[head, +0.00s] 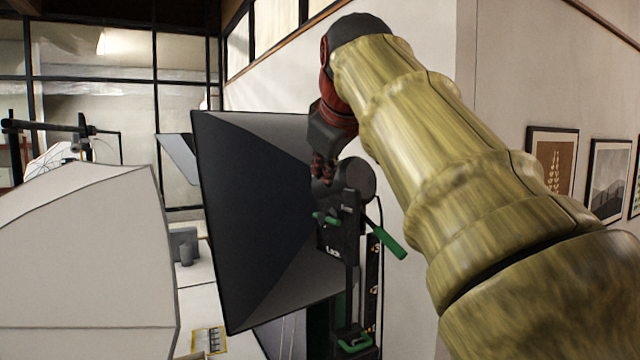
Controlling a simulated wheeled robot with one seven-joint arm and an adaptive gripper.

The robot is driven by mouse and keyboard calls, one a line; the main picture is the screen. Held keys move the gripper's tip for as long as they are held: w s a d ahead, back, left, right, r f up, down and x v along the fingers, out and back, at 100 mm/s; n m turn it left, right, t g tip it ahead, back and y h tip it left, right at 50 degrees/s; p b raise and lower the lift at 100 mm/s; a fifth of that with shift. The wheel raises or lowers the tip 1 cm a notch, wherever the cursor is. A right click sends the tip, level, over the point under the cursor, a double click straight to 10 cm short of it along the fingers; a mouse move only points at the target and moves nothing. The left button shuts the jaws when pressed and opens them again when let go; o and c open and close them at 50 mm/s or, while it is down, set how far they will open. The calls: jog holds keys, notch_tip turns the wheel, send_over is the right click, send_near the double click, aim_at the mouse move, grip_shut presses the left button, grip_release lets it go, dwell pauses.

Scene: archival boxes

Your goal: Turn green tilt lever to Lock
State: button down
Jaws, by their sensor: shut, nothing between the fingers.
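A black softbox (260,215) is mounted on a dark stand head with a bracket (349,225). A short green lever (325,217) sits on the bracket's left side. A longer green handle (389,245) slants down to the right from the bracket. I cannot tell for sure which of the two is the tilt lever. My gripper (322,170) points down just above the short green lever, close to the round lamp body (357,180). It looks shut and empty; whether it touches anything is unclear.
Another green lever (355,344) is low on the stand. A large pale softbox (85,260) fills the left. A white wall (500,100) with framed pictures (552,160) stands at right, behind my arm. A white table (200,310) lies between the softboxes.

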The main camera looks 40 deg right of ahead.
send_near(325, 215)
jog(key=w, duration=0.3)
jog(key=shift+d+f+p, duration=0.4)
jog(key=shift+d+f, duration=0.6)
jog(key=shift+f, duration=0.15)
jog(key=shift+w+d+f, duration=0.1)
jog(key=shift+d+f, duration=0.05)
jog(key=shift+f, duration=0.05)
jog(key=shift+f+b, duration=0.15)
jog(key=shift+b, duration=0.3)
